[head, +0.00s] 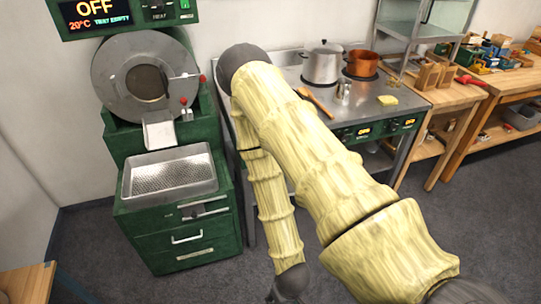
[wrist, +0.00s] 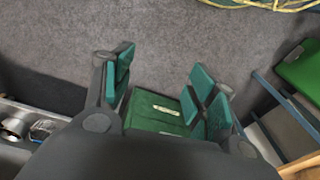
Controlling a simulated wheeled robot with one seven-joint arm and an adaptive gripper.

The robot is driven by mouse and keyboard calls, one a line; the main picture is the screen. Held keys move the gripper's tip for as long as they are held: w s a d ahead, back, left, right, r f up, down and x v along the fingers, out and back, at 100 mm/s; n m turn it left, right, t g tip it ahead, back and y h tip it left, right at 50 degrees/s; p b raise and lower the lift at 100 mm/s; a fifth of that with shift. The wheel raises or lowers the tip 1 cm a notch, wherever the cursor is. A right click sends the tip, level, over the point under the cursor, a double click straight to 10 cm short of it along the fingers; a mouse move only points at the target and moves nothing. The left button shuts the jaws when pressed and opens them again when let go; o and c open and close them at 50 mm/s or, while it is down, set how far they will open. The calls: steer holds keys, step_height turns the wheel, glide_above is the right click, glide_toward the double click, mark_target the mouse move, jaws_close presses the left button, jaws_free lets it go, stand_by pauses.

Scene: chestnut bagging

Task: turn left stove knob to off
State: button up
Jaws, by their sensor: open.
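The stove (head: 385,106) is a steel unit with a green front panel, right of centre in the head view. Its front has two small lit displays: the left one (head: 363,131) and the right one (head: 409,122), both seeming to read OFF. The left knob is too small to make out clearly, and my arm covers part of the panel on that side. My gripper (wrist: 160,82) is open and empty in the wrist view, with teal pads spread apart. It hangs low, away from the stove front, and its fingers are not clear in the head view.
A steel pot (head: 322,66) and a copper pot (head: 361,63) stand on the stove. The green roaster (head: 165,140) with a metal tray (head: 168,175) is at left. A wooden workbench (head: 455,98) is at right. A green object (wrist: 155,112) shows beyond my fingers.

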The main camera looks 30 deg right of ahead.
steer(key=w+d+f+m+t+b, duration=0.15)
steer(key=w+d+t+b, duration=0.4)
steer(key=w, duration=0.75)
steer(key=w+d+m+t+b, duration=0.3)
steer(key=w+b, duration=0.6)
steer(key=w, duration=0.4)
steer(key=w+d+r+m+t+h+b, duration=0.35)
steer(key=w+d+r+b, duration=0.2)
steer(key=d+b, duration=0.25)
steer(key=w+d+r+m+t+h+b, duration=0.3)
steer(key=w+d+r+m+t+b, duration=0.15)
steer(key=w+d+b, duration=0.3)
steer(key=shift+g, duration=0.35)
steer(key=x, duration=0.3)
steer(key=b+x, duration=0.1)
steer(key=x, duration=0.6)
steer(key=shift+d+r, duration=0.25)
steer(key=shift+r, duration=0.15)
steer(key=c, duration=1)
